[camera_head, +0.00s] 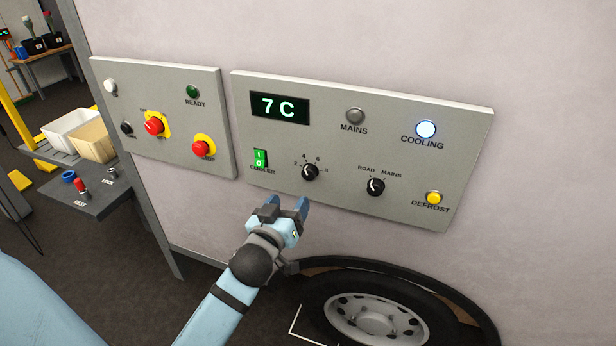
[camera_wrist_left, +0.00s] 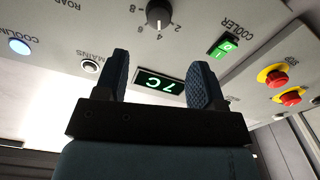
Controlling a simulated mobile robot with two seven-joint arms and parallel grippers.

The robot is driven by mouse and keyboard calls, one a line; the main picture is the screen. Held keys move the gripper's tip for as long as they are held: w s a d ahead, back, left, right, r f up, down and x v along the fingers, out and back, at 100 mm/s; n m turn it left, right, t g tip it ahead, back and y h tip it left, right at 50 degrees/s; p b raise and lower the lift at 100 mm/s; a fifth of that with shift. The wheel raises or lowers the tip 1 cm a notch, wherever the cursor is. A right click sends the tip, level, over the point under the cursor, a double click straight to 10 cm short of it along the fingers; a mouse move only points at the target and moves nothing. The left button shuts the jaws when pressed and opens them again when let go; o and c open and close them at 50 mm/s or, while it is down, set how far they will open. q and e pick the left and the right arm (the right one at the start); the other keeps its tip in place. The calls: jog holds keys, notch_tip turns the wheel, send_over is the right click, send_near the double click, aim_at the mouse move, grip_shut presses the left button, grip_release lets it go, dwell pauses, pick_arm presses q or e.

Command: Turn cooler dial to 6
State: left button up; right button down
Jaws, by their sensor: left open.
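The cooler dial (camera_head: 310,172) is a black round knob on the grey control panel, ringed by the numbers 2, 4, 6 and 8. It also shows at the top of the left wrist view (camera_wrist_left: 160,14), upside down, with its white mark seeming to point near 4. The display (camera_head: 279,107) reads 7 C. My left gripper (camera_head: 287,202) is open and empty, below and left of the dial and apart from it. In the left wrist view its two fingers (camera_wrist_left: 160,68) stand apart with the dial beyond them. My right gripper is not in view.
A green cooler switch (camera_head: 260,158) sits left of the dial, and a road/mains knob (camera_head: 375,187) sits right. A yellow defrost button (camera_head: 433,198) and lit cooling lamp (camera_head: 426,129) are farther right. A second panel (camera_head: 180,90) with red buttons is left. A wheel (camera_head: 375,318) is below.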

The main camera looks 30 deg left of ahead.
aim_at(308, 175)
pick_arm(q)
jog(key=p+x, duration=0.1)
jog(key=x, duration=0.9)
jog(key=shift+w+d, duration=0.15)
jog(key=shift+w, duration=0.05)
jog(key=c, duration=0.9)
